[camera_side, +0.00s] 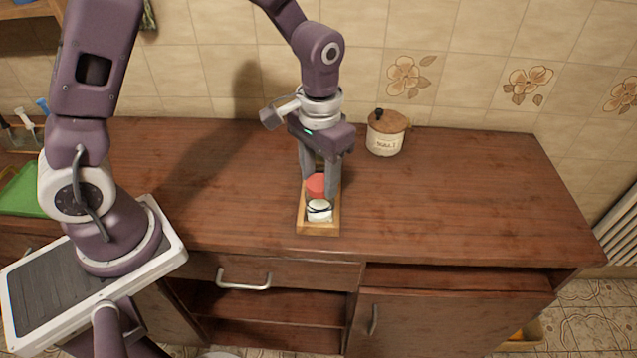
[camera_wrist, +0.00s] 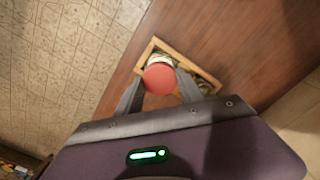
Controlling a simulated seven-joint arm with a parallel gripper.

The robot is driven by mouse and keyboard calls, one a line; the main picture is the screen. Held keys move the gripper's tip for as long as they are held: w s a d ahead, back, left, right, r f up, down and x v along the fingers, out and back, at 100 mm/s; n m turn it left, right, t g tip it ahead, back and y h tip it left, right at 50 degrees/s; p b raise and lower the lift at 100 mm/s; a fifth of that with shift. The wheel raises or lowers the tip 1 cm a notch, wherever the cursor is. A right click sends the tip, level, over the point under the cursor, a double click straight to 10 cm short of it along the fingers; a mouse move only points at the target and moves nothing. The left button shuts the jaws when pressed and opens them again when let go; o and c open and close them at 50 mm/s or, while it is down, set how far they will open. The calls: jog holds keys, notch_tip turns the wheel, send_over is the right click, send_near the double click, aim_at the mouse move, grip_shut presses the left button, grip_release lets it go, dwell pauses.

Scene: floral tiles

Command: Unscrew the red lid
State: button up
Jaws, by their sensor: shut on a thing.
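The red lid (camera_side: 317,184) is between my gripper's two fingers. In the wrist view the red lid (camera_wrist: 160,78) is round and seen from above, with part of a pale jar (camera_wrist: 159,58) showing beyond it. My gripper (camera_side: 319,190) points down and is shut on the red lid, one finger on each side. In the wrist view the fingers of my gripper (camera_wrist: 160,88) flank it. A wooden tray (camera_side: 319,230) lies under the gripper. I cannot tell whether the lid is still seated on its jar.
A second jar with a white top (camera_side: 319,209) stands in the tray's front part. A cream salt pot (camera_side: 385,138) with a wooden lid stands to the right, near the tiled wall. The wooden counter (camera_side: 470,195) is clear on the right. A green board (camera_side: 22,190) lies at the far left.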

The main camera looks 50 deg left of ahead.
jog(key=n, duration=0.9)
jog(key=shift+n, duration=0.3)
jog(key=n, duration=0.4)
jog(key=shift+n, duration=0.4)
jog(key=n, duration=0.5)
jog(key=o, duration=1.1)
jog(key=shift+r, duration=0.1)
